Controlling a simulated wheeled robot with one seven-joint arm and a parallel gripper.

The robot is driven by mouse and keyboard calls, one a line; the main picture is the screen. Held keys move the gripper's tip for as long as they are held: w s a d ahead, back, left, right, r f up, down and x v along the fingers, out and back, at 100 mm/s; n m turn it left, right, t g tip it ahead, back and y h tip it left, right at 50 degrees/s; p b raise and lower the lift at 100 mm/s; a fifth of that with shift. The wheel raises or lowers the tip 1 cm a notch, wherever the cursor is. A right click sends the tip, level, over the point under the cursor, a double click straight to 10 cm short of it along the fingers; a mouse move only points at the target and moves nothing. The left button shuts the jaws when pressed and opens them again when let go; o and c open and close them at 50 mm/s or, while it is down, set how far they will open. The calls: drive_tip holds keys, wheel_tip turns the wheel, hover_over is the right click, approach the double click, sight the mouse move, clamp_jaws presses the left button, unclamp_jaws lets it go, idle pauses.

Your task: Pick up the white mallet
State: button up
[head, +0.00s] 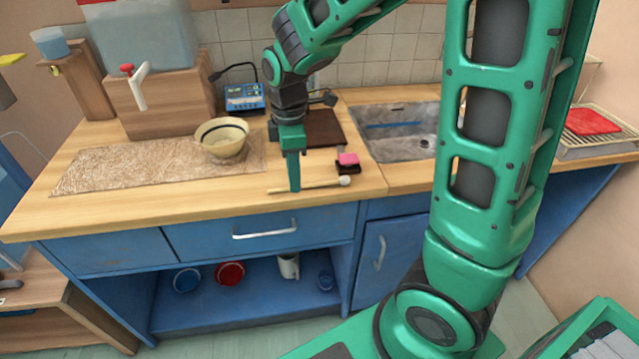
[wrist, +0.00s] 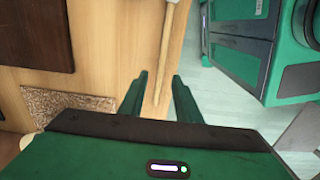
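The white mallet lies on the wooden worktop near its front edge. Its pale head (head: 345,181) points right and its thin wooden handle (head: 318,185) runs left. My gripper (head: 294,188) points down over the handle, left of the head, and its fingers hide part of the handle. In the wrist view my gripper (wrist: 160,75) is open, with one finger on each side of the handle (wrist: 165,50). Gaps show between the handle and both fingers. The handle's end lies between the fingers, and the head is at or beyond the top edge.
A pink block (head: 348,158) on a dark base sits just behind the mallet head. A dark board (head: 325,130), a blue device (head: 244,97) and a bowl (head: 222,138) stand farther back. A speckled mat (head: 110,170) lies left; a sink (head: 395,140) is right.

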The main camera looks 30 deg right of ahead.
wheel_tip(320, 180, down, 2)
clamp_jaws()
drive_tip(key=shift+r, duration=0.2)
